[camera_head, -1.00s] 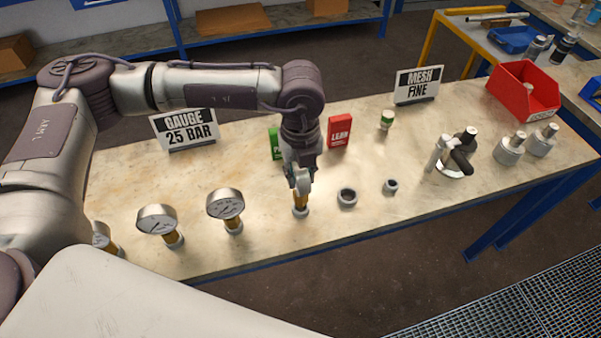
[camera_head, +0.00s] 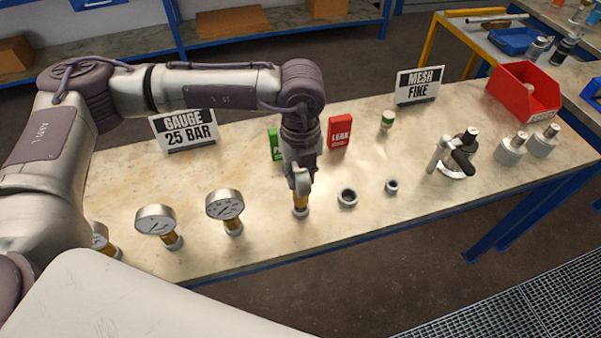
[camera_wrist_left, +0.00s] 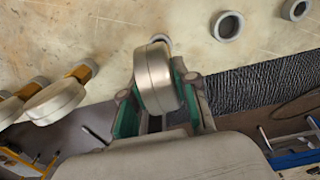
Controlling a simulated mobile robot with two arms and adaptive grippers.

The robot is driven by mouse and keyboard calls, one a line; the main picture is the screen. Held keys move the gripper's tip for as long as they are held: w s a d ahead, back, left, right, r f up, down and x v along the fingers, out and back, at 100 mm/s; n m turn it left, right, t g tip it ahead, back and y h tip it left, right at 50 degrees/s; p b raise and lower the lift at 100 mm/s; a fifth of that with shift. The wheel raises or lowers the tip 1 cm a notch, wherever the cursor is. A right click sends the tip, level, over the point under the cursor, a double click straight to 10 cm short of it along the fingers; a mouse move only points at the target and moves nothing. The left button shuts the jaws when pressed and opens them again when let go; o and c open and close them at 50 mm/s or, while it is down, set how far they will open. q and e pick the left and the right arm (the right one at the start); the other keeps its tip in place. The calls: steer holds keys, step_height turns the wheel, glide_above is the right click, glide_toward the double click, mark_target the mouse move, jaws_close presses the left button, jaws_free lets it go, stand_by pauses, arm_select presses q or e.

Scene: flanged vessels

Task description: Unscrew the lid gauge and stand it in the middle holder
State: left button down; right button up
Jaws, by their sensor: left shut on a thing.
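My left gripper (camera_head: 301,180) points down over the bench and is shut on a gauge. The gauge's round metal head (camera_wrist_left: 158,78) sits between the green-lined fingers in the left wrist view. Its brass stem (camera_head: 300,200) shows below the fingers in the head view, upright at a grey ring holder (camera_head: 300,212). I cannot tell how deep the stem sits. To the left, several similar gauges stand on grey bases, including one nearby (camera_head: 225,207) and one farther left (camera_head: 157,220). My right gripper is not in view.
Two open rings, one larger (camera_head: 348,198) and one smaller (camera_head: 391,186), lie to the right. Beyond them are a flanged piece with a black handle (camera_head: 461,160), grey vessels (camera_head: 512,150) and a red bin (camera_head: 524,90). Red (camera_head: 340,132) and green boxes stand behind the gripper.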

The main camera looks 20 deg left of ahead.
arm_select(q)
steer(key=shift+f, duration=0.15)
steer(key=shift+f+b, duration=1.25)
steer(key=shift+b, duration=0.05)
steer(key=c, duration=1.1)
jaws_free()
steer(key=shift+r, duration=0.1)
steer(key=o, duration=0.3)
